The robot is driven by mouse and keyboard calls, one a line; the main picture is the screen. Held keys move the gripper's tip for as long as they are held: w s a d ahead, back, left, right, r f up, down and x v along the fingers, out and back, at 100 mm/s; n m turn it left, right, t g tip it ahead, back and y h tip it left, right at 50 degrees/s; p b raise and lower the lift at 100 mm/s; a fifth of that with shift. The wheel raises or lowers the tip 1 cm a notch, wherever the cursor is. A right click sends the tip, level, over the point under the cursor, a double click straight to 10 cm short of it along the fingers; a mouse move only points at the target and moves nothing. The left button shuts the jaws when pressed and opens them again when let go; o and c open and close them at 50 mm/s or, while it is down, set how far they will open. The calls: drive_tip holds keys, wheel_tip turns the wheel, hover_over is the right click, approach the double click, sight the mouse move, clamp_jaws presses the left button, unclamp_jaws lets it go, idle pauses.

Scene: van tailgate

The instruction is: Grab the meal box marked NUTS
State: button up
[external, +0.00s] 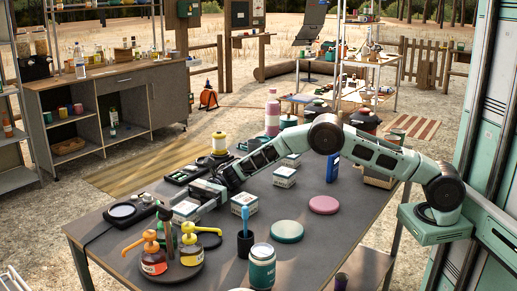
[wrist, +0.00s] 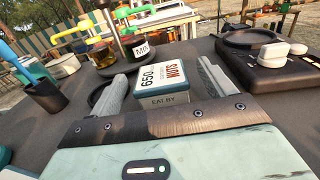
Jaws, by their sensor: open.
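The meal box marked NUTS (wrist: 168,76) is a small white and blue box with "650" and "EAT BY" on it. In the wrist view it sits upright on the dark table between the two fingers of my gripper (wrist: 164,72), which is open. A gap shows on each side of the box, so the fingers do not appear to grip it. In the external view my gripper (external: 207,190) is low over the table, and the box (external: 186,209) is at its fingertips, partly hidden.
Similar boxes stand nearby, one (external: 244,203) to the right and another (external: 285,177) behind it. A black device (wrist: 262,62) is close on the right in the wrist view. Pump bottles (external: 153,257) and a dark cup with a blue utensil (external: 245,242) stand in front.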

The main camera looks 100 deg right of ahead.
sight(184, 208)
drive_tip(key=shift+x, duration=1.5)
drive_tip(key=shift+c, duration=0.3)
drive_tip(key=c, duration=1.1)
